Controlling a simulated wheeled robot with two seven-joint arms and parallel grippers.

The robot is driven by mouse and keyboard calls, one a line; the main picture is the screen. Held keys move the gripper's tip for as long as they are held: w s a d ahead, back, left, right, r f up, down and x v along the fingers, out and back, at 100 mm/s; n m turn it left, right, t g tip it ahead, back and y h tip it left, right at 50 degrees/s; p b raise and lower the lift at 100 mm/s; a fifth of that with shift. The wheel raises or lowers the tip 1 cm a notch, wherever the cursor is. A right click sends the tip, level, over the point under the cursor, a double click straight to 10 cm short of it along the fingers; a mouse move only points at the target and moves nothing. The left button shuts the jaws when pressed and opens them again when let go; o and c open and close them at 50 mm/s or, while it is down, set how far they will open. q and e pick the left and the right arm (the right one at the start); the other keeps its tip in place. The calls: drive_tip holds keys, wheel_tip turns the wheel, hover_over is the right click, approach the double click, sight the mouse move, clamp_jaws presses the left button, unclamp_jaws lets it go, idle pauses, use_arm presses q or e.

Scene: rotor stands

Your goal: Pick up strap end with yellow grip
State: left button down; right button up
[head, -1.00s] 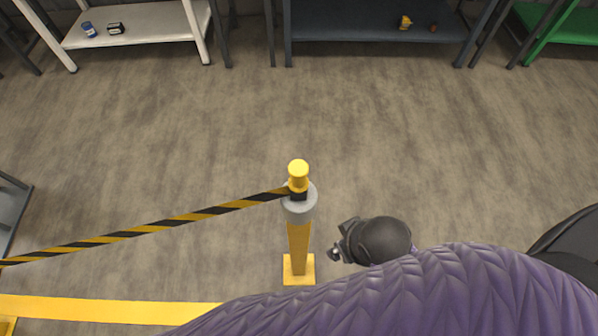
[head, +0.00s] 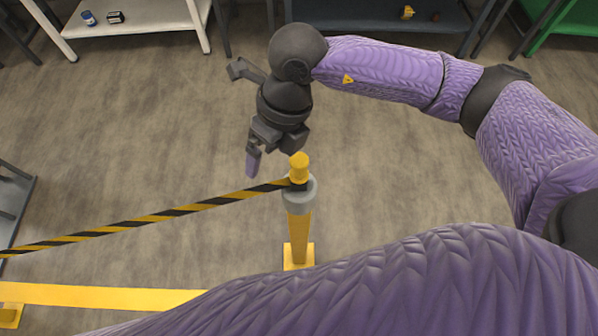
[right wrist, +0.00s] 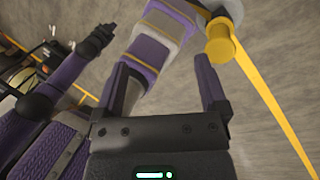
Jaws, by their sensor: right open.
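The yellow grip (head: 299,166) stands upright at the strap end, on the grey top (head: 300,197) of a yellow post (head: 299,232). The black-and-yellow strap (head: 150,219) runs from there to the left edge. My right gripper (head: 268,156) is just left of and behind the grip in the head view, apart from it and empty. In the right wrist view its two fingers (right wrist: 163,66) are spread, and the yellow grip (right wrist: 221,46) lies just outside the right finger. My left gripper seems to show small at upper left there (right wrist: 97,40); its jaws are unclear.
Yellow floor tape (head: 110,297) runs along the lower left, with a yellow base (head: 10,315) at the corner. A white shelf (head: 135,32), a dark blue shelf (head: 350,18) and a green one (head: 560,27) stand at the back. Open floor lies between.

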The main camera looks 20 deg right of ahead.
sight(299, 160)
drive_tip(key=d+h, duration=0.1)
drive_tip(key=w+d+h, duration=0.1)
drive_tip(key=d, duration=0.1)
drive_tip(key=w+d+t+h, duration=0.1)
drive_tip(key=d, duration=0.1)
drive_tip(key=shift+w+d+f+m, duration=0.15)
drive_tip(key=shift+d+f+m, duration=0.05)
drive_tip(key=shift+f+m, duration=0.1)
drive_tip(key=f, duration=0.6)
drive_tip(key=f+b, duration=0.1)
drive_tip(key=f, duration=0.2)
drive_tip(key=shift+s+a+f, duration=0.1)
drive_tip(key=shift+s+a, duration=0.1)
drive_tip(key=shift+s, duration=0.2)
clamp_jaws()
